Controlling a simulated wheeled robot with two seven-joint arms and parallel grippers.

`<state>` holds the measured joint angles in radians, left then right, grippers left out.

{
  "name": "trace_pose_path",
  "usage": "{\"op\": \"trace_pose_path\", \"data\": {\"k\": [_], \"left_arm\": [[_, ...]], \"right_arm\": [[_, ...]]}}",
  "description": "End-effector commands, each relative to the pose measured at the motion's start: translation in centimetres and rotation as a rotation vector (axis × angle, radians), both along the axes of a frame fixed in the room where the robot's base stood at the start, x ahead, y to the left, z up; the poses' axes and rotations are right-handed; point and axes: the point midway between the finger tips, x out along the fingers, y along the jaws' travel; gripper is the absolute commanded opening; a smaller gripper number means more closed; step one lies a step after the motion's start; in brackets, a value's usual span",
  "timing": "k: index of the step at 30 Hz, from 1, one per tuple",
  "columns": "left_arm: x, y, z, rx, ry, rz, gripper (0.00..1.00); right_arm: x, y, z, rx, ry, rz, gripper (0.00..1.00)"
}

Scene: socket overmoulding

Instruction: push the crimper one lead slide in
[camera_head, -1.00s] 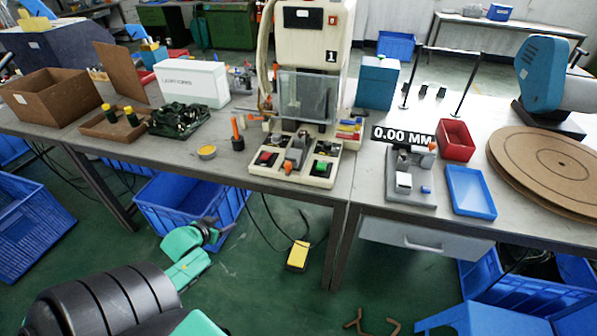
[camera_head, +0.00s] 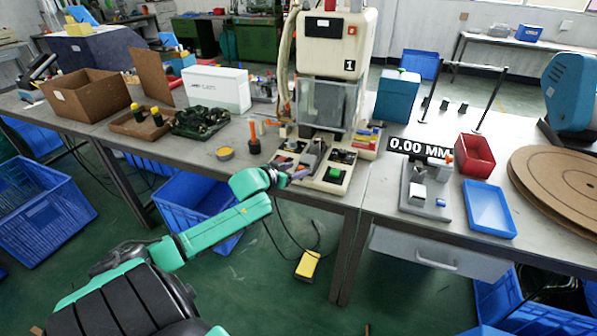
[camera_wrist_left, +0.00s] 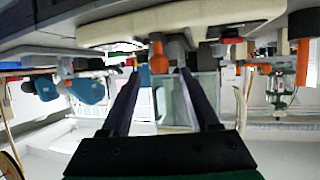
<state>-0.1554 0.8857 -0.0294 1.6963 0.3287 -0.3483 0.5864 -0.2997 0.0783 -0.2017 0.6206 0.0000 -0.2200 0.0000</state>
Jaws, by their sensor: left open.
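Crimper one is the cream machine (camera_head: 335,45) marked 1, standing on the bench. Its cream base (camera_head: 322,184) carries a grey lead slide (camera_head: 313,154) in the middle and a green button (camera_head: 335,174) to the right. My left gripper (camera_head: 299,174) is at the front of the base, over its left part, and hides the red button and the slide's orange knob in the head view. In the left wrist view, which is upside down, the open fingers (camera_wrist_left: 160,76) are apart with the orange knob (camera_wrist_left: 158,58) just beyond and between their tips. Contact cannot be told.
An orange-handled tool (camera_head: 253,138) stands left of the base, near a yellow round tin (camera_head: 225,153). A grey fixture (camera_head: 425,195), blue tray (camera_head: 490,208) and red bin (camera_head: 475,153) are to the right. A yellow pedal (camera_head: 307,264) lies on the floor.

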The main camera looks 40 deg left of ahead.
Motion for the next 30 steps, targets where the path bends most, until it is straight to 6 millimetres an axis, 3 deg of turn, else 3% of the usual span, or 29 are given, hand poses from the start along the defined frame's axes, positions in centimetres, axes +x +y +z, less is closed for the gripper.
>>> {"op": "trace_pose_path", "data": {"k": [5, 13, 14, 18, 30], "left_arm": [[1.7, 0.1, -0.7, -0.001, -0.002, 0.0, 0.61], [1.9, 0.1, -0.8, 0.0, 0.0, -0.001, 0.61], [1.9, 0.1, -0.8, 0.0, 0.0, -0.001, 0.54], [1.9, 0.1, -0.8, 0.0, 0.0, -0.001, 0.0], [1.9, 0.0, -0.8, -0.002, 0.0, -0.001, 0.0]], "right_arm": [[0.0, -0.1, -0.3, -0.002, 0.0, -0.002, 0.5], [0.0, -0.3, -0.3, -0.004, 0.0, -0.002, 0.5], [0.0, -0.3, -0.3, -0.004, 0.0, -0.002, 0.5], [0.0, -0.3, -0.3, -0.004, 0.0, -0.002, 0.5], [0.0, -0.3, -0.3, -0.003, 0.0, -0.001, 0.5]]}}
